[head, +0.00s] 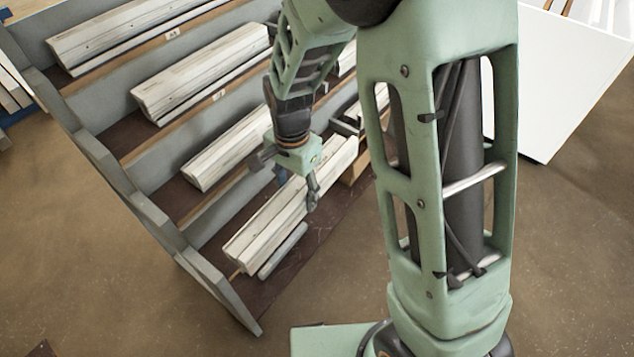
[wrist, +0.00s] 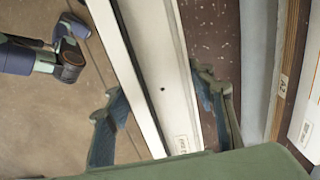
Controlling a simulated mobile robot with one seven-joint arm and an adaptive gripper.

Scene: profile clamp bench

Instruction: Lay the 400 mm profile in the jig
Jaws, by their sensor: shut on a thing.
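A long white profile (head: 262,232) lies along the lowest, front tier of the rack in the head view. My gripper (head: 291,182) is over it, with its fingers on either side. I cannot make out the jig in either view.
The stepped grey rack (head: 160,222) holds more white profiles (head: 205,75) on higher tiers, with tier labels on wooden edges. A narrow grey bar (head: 283,252) lies beside the front profile. A white panel (head: 560,85) stands at the upper right. Brown floor (head: 570,260) is open at right.

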